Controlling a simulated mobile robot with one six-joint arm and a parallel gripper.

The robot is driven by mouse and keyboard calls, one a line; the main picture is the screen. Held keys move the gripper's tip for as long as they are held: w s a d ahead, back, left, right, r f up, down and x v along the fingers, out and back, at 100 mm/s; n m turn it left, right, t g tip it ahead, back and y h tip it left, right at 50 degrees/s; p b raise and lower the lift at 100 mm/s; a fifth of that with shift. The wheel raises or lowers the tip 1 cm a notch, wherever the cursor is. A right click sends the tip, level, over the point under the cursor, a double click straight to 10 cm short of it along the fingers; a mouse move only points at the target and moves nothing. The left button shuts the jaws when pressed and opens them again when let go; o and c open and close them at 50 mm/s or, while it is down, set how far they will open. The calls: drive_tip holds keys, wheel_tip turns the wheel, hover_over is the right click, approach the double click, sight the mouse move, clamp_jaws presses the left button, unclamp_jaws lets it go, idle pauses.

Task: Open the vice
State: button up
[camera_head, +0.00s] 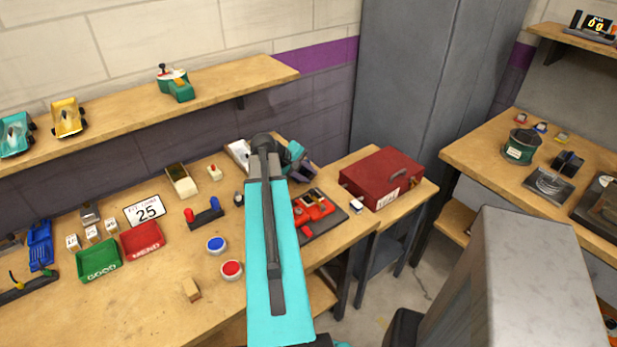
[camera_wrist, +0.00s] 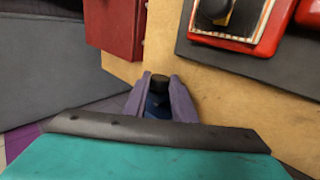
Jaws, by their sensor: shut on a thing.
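My gripper (camera_wrist: 158,86) shows in the wrist view with its two purple-grey fingers closed on a dark blue piece with a black top (camera_wrist: 158,100). The fingers stand on either side of this piece, over the wooden bench near its edge. Only this small part of it shows, and I take it to be part of the vice; its jaws are hidden. In the head view my gripper (camera_head: 303,170) is at the back right end of the bench, partly behind my teal arm, so the vice's opening cannot be told.
A red toolbox (camera_head: 382,176) stands just right of my gripper.

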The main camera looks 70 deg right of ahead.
drive_tip(key=o, duration=0.8)
drive_tip(key=shift+r, duration=0.1)
drive_tip(key=shift+w+a+r, duration=0.35)
drive_tip(key=shift+a+r, duration=0.1)
drive_tip(key=shift+r, duration=0.05)
drive_tip(key=b+v, duration=0.2)
drive_tip(key=v, duration=1)
drive_tip(key=shift+r, duration=0.15)
